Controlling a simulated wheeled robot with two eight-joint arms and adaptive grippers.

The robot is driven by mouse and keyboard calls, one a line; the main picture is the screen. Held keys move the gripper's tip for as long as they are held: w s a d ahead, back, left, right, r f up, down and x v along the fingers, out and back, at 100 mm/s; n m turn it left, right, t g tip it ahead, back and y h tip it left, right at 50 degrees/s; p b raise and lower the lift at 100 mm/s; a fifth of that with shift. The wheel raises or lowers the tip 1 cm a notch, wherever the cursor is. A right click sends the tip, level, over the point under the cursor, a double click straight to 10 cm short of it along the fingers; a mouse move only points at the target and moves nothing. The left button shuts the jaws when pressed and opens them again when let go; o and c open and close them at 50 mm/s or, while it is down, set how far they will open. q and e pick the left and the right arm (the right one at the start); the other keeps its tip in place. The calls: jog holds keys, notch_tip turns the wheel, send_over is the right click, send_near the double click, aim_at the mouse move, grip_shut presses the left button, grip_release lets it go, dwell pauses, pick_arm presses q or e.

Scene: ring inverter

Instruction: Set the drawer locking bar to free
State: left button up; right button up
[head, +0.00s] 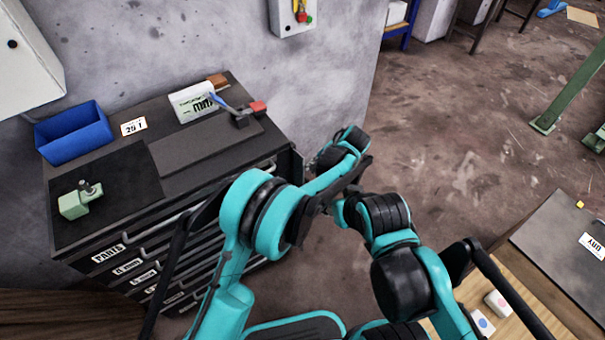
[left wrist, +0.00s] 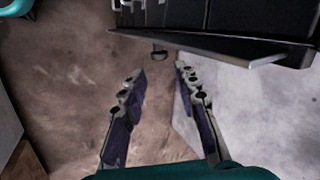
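A dark drawer cabinet (head: 240,84) stands against the wall in the head view, its labelled drawers (head: 165,262) facing front. A dark upright strip (head: 292,164) at its right front corner looks like the locking bar. In the left wrist view a long dark bar (left wrist: 225,48) crosses the top, with a small grey catch or handle (left wrist: 160,53) at its lower edge. My left gripper (left wrist: 161,74) is open and empty, its fingertips just short of that handle, not touching. In the head view my arms hide this area. My right gripper cannot be made out.
On the cabinet top are a blue bin (head: 75,135), a green block with a metal post (head: 76,202), a number card (head: 133,126) and a white sign box (head: 192,101). A wooden table (head: 530,290) stands at lower right. Open floor (head: 470,150) lies beyond my arms.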

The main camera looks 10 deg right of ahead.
pick_arm(q)
jog(key=b+x, duration=0.2)
jog(key=x, duration=0.5)
jog(key=shift+f+b, duration=0.25)
jog(key=shift+b, duration=0.05)
grip_shut()
